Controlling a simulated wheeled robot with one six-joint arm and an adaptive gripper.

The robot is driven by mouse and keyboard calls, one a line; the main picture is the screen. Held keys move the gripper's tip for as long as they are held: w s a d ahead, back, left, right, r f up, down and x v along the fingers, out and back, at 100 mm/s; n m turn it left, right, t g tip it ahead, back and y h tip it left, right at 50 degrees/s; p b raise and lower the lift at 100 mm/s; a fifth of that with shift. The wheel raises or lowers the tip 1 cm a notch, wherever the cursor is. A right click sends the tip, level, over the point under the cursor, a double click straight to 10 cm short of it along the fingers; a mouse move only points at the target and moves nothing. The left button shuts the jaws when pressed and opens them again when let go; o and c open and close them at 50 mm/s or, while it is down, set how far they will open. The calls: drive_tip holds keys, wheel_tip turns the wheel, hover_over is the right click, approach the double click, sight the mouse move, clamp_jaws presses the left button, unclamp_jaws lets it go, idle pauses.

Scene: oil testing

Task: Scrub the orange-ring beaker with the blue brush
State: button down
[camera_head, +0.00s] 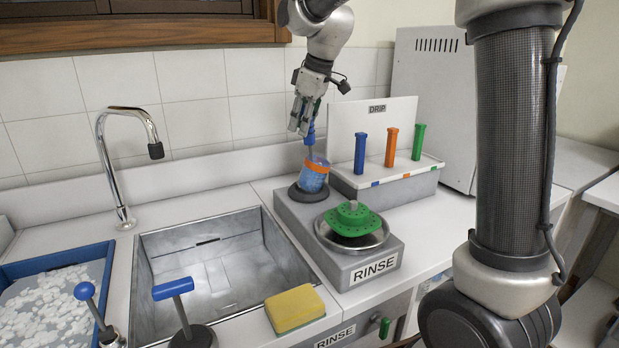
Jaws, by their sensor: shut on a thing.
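The orange-ring beaker (314,176) stands slightly tilted on a dark round base at the back of the grey rinse unit. It looks bluish and clear, with an orange band near its rim. My gripper (303,119) is above it, pointing down, shut on the blue brush (310,134). The brush's blue handle shows below the fingers, and its lower part reaches down into the beaker. The brush head inside is hard to make out.
A drip rack (437,165) with blue, orange and green pegs stands close right of the beaker. In front is a green rinser (364,219) in a metal bowl. Left are a sink (177,237), a faucet (103,150), a yellow sponge (294,309) and a blue-rimmed tray (22,263).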

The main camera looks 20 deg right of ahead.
drive_tip(key=shift+d, duration=0.2)
drive_tip(key=shift+r, duration=2.25)
drive_tip(key=shift+r, duration=3)
